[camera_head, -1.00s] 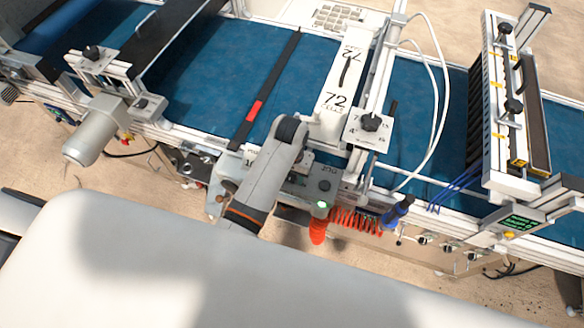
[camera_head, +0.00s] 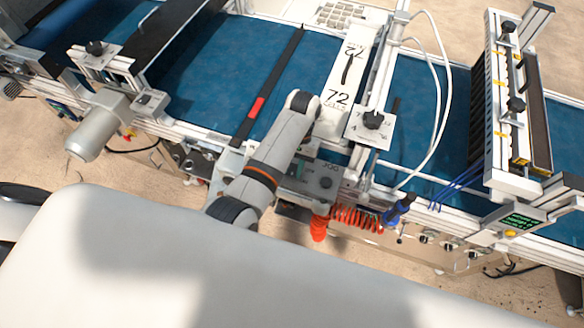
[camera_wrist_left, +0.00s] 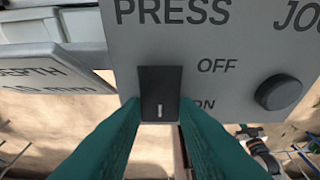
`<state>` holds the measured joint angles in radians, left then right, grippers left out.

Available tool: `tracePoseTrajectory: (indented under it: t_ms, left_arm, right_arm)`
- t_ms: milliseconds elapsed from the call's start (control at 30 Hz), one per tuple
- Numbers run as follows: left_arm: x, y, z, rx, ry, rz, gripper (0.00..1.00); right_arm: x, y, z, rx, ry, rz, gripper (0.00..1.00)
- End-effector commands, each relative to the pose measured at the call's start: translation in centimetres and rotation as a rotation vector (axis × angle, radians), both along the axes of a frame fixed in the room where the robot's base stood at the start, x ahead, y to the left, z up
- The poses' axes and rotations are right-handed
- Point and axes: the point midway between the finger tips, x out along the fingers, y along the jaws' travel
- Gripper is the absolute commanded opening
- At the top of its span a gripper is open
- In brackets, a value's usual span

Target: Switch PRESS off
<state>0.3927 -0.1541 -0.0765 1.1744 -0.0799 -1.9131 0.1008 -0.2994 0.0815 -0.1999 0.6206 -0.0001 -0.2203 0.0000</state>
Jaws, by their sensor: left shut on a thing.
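The PRESS switch (camera_wrist_left: 160,88) is a black rocker in the grey control panel (camera_wrist_left: 225,60), under the word PRESS in the left wrist view. OFF is printed beside its upper part and ON lower down. A pale mark shows near its lower end; its setting is hard to tell. My left gripper (camera_wrist_left: 160,108) has its green fingers on both sides of the switch's lower part, shut on it. In the head view the panel (camera_head: 310,198) is partly behind my left arm, which hides the switch. My right gripper is not in view.
A round black JOG knob (camera_wrist_left: 279,92) sits right of the switch. A DEPTH plate (camera_wrist_left: 50,75) juts out at the left. A red coiled hose (camera_head: 355,217) hangs by the panel. The blue conveyor belt (camera_head: 215,80) lies behind.

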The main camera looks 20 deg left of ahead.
Motion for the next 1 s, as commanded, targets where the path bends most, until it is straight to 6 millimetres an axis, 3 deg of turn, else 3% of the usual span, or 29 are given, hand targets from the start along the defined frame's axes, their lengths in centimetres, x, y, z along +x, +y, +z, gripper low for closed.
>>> tracePoseTrajectory:
  t_ms: [567, 600, 700, 1000]
  left_arm:
    - [0.41, 0.0, 0.02, 0.003, 0.097, 0.001, 0.04]
    - [0.41, 0.0, 0.02, 0.003, 0.097, 0.001, 0.32]
    - [0.39, -0.01, 0.02, 0.003, 0.097, 0.001, 0.48]
    - [0.44, -0.01, 0.11, 0.002, 0.097, 0.0, 0.49]
  right_arm:
    - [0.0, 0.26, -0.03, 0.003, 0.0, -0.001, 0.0]
    - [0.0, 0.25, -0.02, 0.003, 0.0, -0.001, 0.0]
    - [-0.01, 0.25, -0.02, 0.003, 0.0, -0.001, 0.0]
    - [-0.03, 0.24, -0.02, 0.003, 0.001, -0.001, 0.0]
